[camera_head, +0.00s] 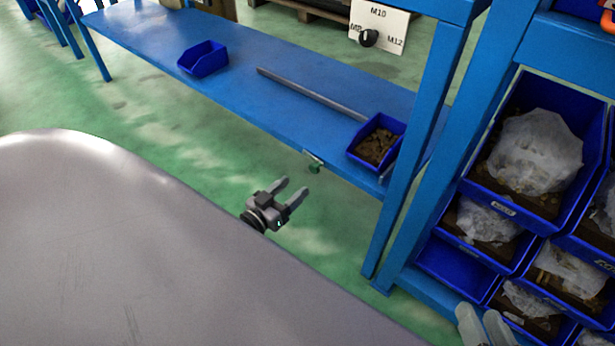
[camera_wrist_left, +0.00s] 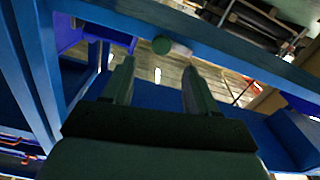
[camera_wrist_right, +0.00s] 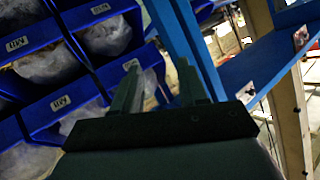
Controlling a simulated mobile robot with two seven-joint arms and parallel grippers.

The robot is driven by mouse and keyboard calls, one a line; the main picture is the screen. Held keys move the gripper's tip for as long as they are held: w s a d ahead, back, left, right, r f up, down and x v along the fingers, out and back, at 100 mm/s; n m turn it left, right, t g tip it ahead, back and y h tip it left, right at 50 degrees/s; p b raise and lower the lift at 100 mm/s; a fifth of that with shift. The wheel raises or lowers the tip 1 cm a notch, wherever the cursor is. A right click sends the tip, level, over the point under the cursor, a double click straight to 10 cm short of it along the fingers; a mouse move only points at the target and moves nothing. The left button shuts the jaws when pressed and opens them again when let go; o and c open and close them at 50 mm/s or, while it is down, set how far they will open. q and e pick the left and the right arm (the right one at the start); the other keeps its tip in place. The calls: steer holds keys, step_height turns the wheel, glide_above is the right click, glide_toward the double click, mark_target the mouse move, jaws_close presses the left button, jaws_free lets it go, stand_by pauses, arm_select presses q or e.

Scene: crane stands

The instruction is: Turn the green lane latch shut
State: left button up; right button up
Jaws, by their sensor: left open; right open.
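The green latch (camera_head: 314,168) is a small green knob with a pale metal piece, at the front edge of the blue shelf. In the left wrist view the green knob (camera_wrist_left: 161,44) sits on the blue edge beyond the fingertips, with the pale piece to its right. I cannot tell how far it is turned. My left gripper (camera_head: 296,185) is open and empty, just in front of and below the latch in the head view, apart from it. My right gripper (camera_head: 480,312) is open and empty at the bottom right, near the stacked bins.
A blue bin of brown parts (camera_head: 364,155) and a long grey bar (camera_head: 310,93) lie on the blue shelf (camera_head: 270,105). An empty blue bin (camera_head: 203,58) stands left. A blue post (camera_head: 402,170) rises right of the latch. A white M10 sign (camera_head: 380,22) has a black knob.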

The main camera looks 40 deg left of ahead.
mark_target(312, 169)
arm_select(q)
steer(key=shift+w+d+b, duration=0.2)
steer(key=shift+w+b, duration=1.15)
steer(key=shift+w, duration=2.3)
steer(key=c, duration=1.1)
